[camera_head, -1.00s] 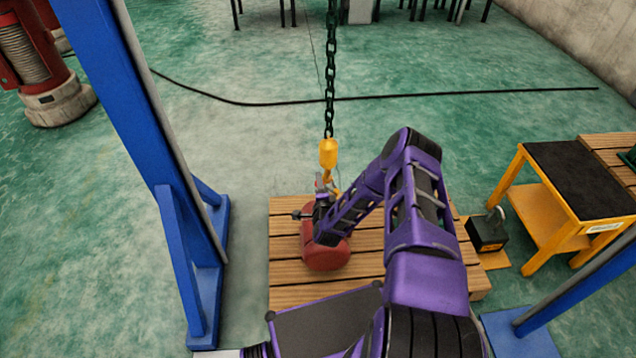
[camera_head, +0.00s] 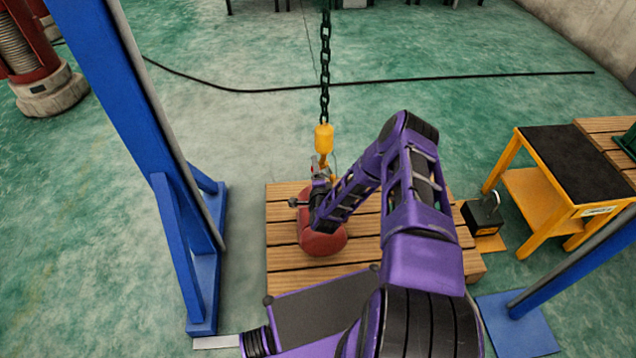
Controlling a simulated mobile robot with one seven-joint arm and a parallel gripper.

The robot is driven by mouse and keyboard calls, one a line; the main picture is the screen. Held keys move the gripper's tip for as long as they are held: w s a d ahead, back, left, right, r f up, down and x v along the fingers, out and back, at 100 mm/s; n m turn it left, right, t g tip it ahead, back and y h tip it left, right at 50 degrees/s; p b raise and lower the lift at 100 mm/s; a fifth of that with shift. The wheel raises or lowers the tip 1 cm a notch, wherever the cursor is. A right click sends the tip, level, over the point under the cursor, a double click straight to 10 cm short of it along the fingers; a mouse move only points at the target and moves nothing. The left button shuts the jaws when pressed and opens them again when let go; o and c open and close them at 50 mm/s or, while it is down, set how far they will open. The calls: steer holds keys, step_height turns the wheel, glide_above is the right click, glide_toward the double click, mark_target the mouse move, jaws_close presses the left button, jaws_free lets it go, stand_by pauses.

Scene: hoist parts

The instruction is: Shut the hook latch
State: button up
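The yellow hook block (camera_head: 324,138) hangs on a dark chain above the wooden pallet. Part of the hook below it shows beside my gripper, but the latch is too small and too covered to make out. My gripper (camera_head: 318,170) is at the hook, just below the block. Its fingers are small and partly hidden, so I cannot tell whether they are open or shut, or whether they touch the latch. A red rounded load (camera_head: 322,242) sits on the pallet (camera_head: 285,262) under my gripper and wrist, which hide its upper part.
Blue gantry posts stand at left (camera_head: 150,150) and lower right (camera_head: 580,265). A black padlock-shaped weight (camera_head: 482,218) sits right of the pallet, near a yellow table (camera_head: 530,195) with a black top. A black cable (camera_head: 450,80) crosses the floor behind.

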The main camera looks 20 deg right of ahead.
steer(key=p+v, duration=0.2)
steer(key=v, duration=1.4)
steer(key=shift+s+a+r, duration=0.15)
steer(key=shift+s+r, duration=0.05)
steer(key=shift+s, duration=0.15)
steer(key=shift+w, duration=0.1)
